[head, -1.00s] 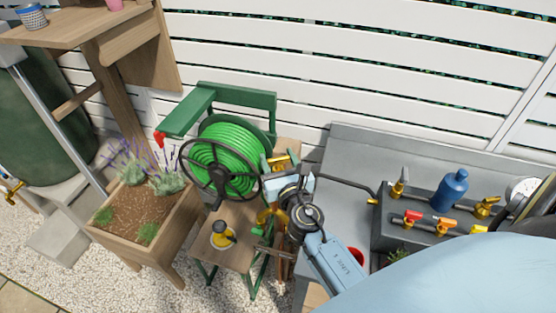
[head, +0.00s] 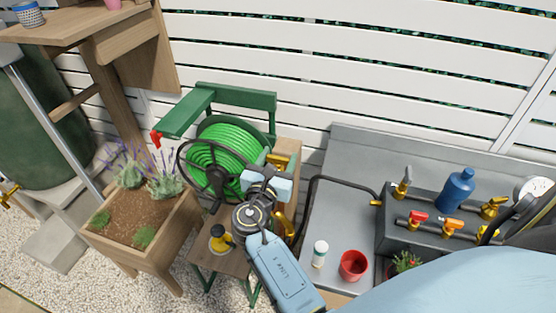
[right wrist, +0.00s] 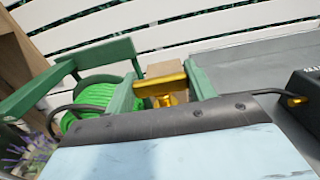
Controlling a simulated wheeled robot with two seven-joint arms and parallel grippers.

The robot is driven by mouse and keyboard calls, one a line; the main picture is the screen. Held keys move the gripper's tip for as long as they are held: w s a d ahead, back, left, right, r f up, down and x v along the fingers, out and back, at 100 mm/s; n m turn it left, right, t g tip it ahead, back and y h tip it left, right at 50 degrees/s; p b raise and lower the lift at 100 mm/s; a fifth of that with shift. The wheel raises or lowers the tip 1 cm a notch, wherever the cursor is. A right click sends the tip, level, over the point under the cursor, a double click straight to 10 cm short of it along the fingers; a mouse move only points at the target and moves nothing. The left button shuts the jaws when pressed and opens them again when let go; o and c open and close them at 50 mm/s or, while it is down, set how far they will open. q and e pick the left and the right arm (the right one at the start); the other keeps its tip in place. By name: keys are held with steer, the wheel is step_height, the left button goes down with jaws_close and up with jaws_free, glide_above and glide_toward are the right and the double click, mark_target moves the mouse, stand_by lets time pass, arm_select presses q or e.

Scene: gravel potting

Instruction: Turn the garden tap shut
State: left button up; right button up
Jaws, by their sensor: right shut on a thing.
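The garden tap (head: 286,222) is brass and stands at the wooden post beside the green hose reel, largely behind my right gripper. Its brass handle (head: 279,160) shows just past the gripper in the head view. In the right wrist view the handle (right wrist: 160,86) is a yellow-gold bar between the two green fingers. My right gripper (right wrist: 162,85) is shut on this handle, with a finger at each end of the bar. How far the tap is turned cannot be told. My left gripper is not in view.
The hose reel (head: 222,150) with its dark wheel stands close left of my right gripper. A planter (head: 150,240) is further left. On the grey bench (head: 335,205) are a white bottle (head: 320,254), a red pot (head: 353,265) and a valve block (head: 400,240). A black hose (head: 335,180) crosses the bench.

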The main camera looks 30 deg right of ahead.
stand_by(0.4)
steer(key=o, duration=1)
steer(key=shift+a, duration=0.1)
